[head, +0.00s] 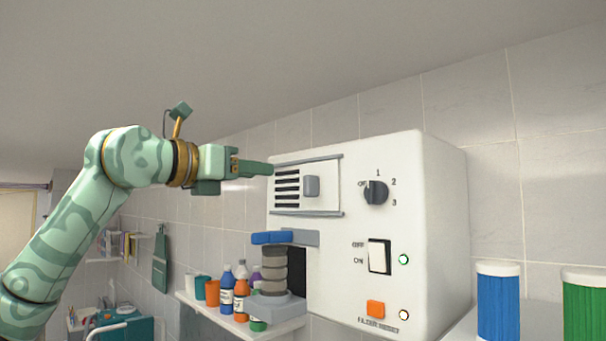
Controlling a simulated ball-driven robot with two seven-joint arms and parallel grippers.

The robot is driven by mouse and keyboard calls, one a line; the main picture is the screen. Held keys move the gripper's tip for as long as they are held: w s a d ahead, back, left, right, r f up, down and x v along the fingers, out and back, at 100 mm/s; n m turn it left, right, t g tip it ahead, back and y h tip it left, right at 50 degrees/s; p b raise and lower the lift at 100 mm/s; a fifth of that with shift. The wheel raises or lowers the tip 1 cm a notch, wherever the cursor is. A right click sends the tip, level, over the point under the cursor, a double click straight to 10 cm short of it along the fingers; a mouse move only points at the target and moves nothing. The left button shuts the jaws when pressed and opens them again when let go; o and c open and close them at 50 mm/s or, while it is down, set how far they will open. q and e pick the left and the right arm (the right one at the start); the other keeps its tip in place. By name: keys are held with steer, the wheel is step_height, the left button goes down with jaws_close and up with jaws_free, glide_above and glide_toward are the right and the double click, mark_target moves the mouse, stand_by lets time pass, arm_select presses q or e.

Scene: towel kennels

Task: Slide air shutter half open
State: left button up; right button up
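The air shutter (326,192) is a white plate between two grey rails on the upper left of the white unit's front. A small grey knob (311,186) sticks out from it. Several dark vent slots (287,188) show uncovered to the left of the knob. My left gripper (268,169) points right, its fingertips near the unit's upper left edge, left of the knob and a little above it. It looks apart from the knob. The fingers are seen edge-on, so their opening cannot be told. My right gripper is out of view.
The white unit (433,220) also carries a dial (375,192), a rocker switch (379,256) and an orange button (375,309). A blue-handled part (268,238) juts out below the shutter. Several bottles stand on a shelf (194,298). Blue (498,300) and green (584,305) canisters stand right.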

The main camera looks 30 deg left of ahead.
mark_target(305, 177)
arm_select(q)
steer(key=shift+p+x, duration=1.95)
steer(key=shift+x, duration=4.65)
steer(key=shift+f, duration=0.1)
